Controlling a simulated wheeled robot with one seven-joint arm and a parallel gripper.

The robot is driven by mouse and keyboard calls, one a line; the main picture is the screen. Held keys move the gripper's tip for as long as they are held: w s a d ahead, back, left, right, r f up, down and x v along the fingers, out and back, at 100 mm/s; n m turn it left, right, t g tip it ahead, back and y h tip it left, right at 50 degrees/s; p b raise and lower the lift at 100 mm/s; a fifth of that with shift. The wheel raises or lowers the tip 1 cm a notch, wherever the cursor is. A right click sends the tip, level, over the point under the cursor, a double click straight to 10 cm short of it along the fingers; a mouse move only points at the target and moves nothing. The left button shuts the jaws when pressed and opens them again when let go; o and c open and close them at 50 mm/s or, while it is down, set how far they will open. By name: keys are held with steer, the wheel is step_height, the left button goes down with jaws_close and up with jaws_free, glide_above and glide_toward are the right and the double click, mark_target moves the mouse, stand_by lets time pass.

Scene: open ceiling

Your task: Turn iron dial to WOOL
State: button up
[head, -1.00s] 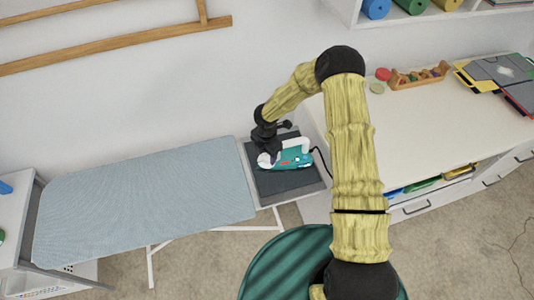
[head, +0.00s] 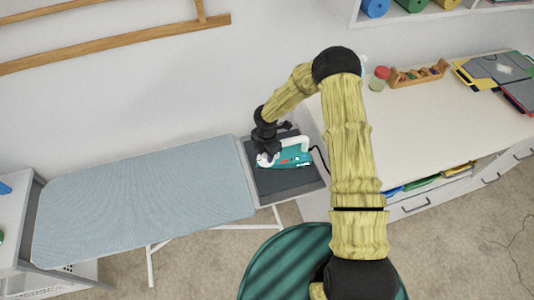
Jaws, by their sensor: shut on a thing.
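The iron (head: 294,156), teal with a white handle, rests on the dark pad (head: 288,184) at the right end of the ironing board (head: 145,205). My gripper (head: 266,157) is at the left part of the iron and is shut on a part of it. The dial and its markings are too small to make out, and my gripper covers that side, so I cannot tell the dial's setting or whether the jaws are on it.
A white cabinet with a pale top (head: 430,125) stands right of the board, holding a wooden tray (head: 418,75) of small items and folders (head: 498,72). A dark cord (head: 321,158) runs from the iron toward the cabinet. A grey unit (head: 20,225) stands at the left.

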steer(key=shift+m+b, duration=0.3)
steer(key=shift+f+m+b, duration=0.1)
steer(key=shift+m+b, duration=0.65)
steer(key=shift+m, duration=0.15)
steer(key=m+b, duration=0.3)
steer(key=m, duration=0.1)
steer(key=shift+w+m, duration=0.1)
steer(key=shift+m, duration=0.2)
steer(key=shift+a+m+b, duration=0.1)
steer(key=shift+m+b, duration=0.4)
steer(key=shift+m, duration=0.5)
steer(key=shift+s+m+b, duration=0.2)
steer(key=shift+m+b, duration=0.1)
steer(key=shift+m, duration=0.4)
steer(key=o, duration=1)
steer(key=shift+w, duration=0.1)
